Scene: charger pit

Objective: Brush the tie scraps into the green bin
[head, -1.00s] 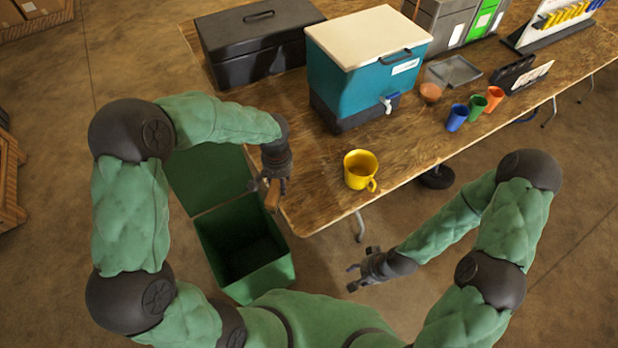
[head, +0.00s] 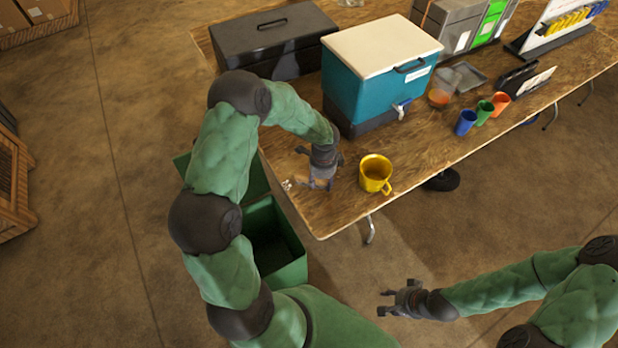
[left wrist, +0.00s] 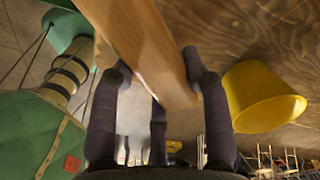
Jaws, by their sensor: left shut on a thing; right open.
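My left gripper (head: 321,184) is over the front left part of the table, left of the yellow mug. It is shut on a wooden piece, likely the brush handle (left wrist: 150,45), which runs between the fingers in the left wrist view. The bristles cannot be made out. Small pale bits, likely the tie scraps (head: 287,184), lie by the table's left edge, left of the gripper. The green bin (head: 291,272) stands open on the floor below that edge, partly hidden by my left arm. My right gripper (head: 388,300) is open and empty, off the table's front.
The yellow mug (head: 375,174) stands just right of my left gripper. A teal cooler (head: 368,85) and a black box (head: 272,40) stand behind it on the table (head: 425,150). Blue (head: 466,122), green (head: 484,112) and orange (head: 500,103) cups are further right.

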